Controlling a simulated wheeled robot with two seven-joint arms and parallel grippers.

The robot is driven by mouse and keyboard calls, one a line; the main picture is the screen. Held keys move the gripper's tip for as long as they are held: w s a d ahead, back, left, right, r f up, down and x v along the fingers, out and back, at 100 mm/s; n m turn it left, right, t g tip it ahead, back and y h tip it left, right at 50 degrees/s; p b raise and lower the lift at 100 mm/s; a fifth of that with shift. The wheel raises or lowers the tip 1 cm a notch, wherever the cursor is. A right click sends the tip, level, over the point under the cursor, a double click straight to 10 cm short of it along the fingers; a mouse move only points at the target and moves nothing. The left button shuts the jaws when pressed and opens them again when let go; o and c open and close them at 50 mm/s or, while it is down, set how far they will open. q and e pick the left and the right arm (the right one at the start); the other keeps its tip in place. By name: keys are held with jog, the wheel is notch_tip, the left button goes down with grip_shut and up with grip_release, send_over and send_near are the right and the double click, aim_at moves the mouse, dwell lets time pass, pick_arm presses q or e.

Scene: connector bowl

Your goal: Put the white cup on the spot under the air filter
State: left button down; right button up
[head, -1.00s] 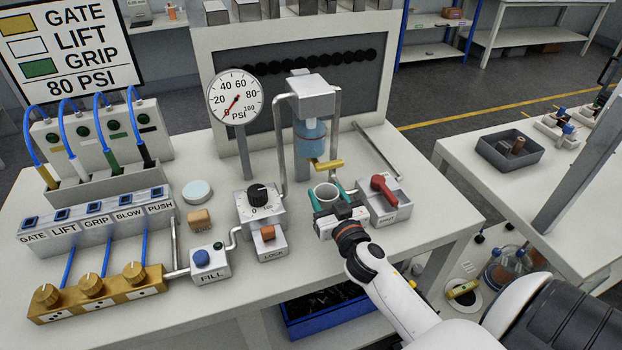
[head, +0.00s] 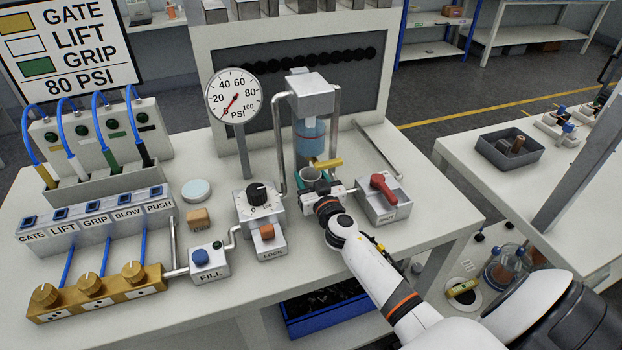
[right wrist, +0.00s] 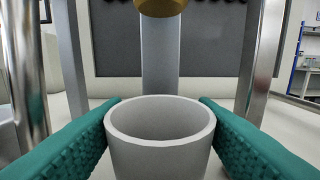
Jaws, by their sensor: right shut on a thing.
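The white cup (right wrist: 160,150) stands upright between the green finger pads of my right gripper (right wrist: 160,135) in the right wrist view. The gripper is shut on it, one pad at each side. In the head view the right gripper (head: 315,179) is just below the air filter (head: 309,138), a blue bowl hanging from a grey block. There the cup is mostly hidden by the gripper and the filter's brass drain lever (head: 328,163). The brass end of the filter (right wrist: 160,6) shows above and beyond the cup. I cannot make out the spot under the filter. My left gripper is not in view.
Metal posts (head: 336,130) flank the filter. A box with a red lever (head: 383,188) stands right of my gripper. The dial box (head: 259,203) and lock box (head: 268,240) stand to its left. A pressure gauge (head: 235,97) rises behind.

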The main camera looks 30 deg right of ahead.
jog(key=o, duration=0.9)
jog(key=shift+f, duration=0.1)
jog(key=shift+o, duration=0.2)
jog(key=shift+s, duration=0.2)
jog(key=b+v, duration=0.1)
jog(key=v, duration=0.9)
jog(key=shift+s+a, duration=0.2)
jog(key=shift+s, duration=0.15)
jog(key=shift+s+a+r, duration=0.1)
jog(key=shift+s+r, duration=0.1)
jog(key=shift+s, duration=0.25)
